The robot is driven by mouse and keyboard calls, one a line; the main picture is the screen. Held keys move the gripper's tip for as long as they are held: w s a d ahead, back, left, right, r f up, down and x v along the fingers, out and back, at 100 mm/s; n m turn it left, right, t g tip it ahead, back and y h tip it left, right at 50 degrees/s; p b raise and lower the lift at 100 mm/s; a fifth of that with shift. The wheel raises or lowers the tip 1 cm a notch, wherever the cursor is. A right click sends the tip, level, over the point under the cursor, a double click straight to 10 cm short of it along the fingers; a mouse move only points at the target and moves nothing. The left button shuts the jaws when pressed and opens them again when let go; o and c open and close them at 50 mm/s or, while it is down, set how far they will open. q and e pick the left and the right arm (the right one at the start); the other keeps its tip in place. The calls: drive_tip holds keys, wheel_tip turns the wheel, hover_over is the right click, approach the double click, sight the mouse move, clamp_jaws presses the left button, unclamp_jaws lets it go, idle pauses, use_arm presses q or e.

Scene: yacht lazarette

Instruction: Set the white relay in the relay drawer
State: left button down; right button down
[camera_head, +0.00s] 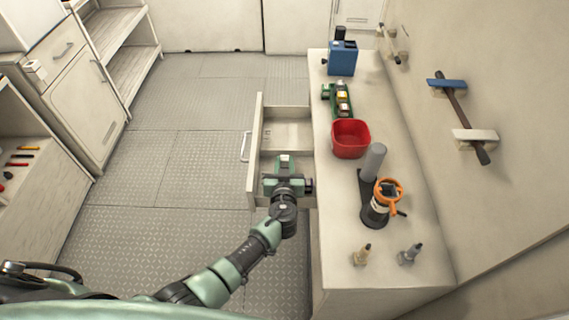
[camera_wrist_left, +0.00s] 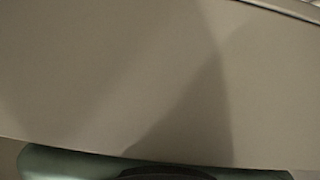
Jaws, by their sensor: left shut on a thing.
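The relay drawer (camera_head: 257,125) is pulled open from the left side of the counter, and its far part is empty. My left gripper (camera_head: 287,184) is over the near half of the drawer opening, pointing down. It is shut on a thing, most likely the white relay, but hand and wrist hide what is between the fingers. The left wrist view shows only a plain beige surface close up, with no fingertips or relay. I cannot tell whether the held thing touches the drawer floor. My right gripper is not in view.
On the counter (camera_head: 335,220) stand a red bin (camera_head: 351,139), a green rack (camera_head: 340,100) with small blocks, a blue box (camera_head: 342,58), a dark tool with an orange ring (camera_head: 388,194) and two small fittings. The floor left of the drawer is clear.

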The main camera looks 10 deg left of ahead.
use_arm(q)
drive_tip(key=c, duration=1.2)
unclamp_jaws()
drive_tip(key=shift+r+p, duration=0.35)
drive_tip(key=shift+p, duration=0.25)
drive_tip(key=b+v, duration=0.1)
drive_tip(key=v, duration=0.6)
drive_tip(key=b+v, duration=0.1)
drive_tip(key=v, duration=0.3)
drive_tip(key=shift+s+f+b, duration=0.1)
drive_tip(key=shift+f+b, duration=0.15)
drive_tip(key=shift+b, duration=0.1)
drive_tip(key=shift+s+r, duration=0.2)
drive_tip(key=shift+s, duration=0.2)
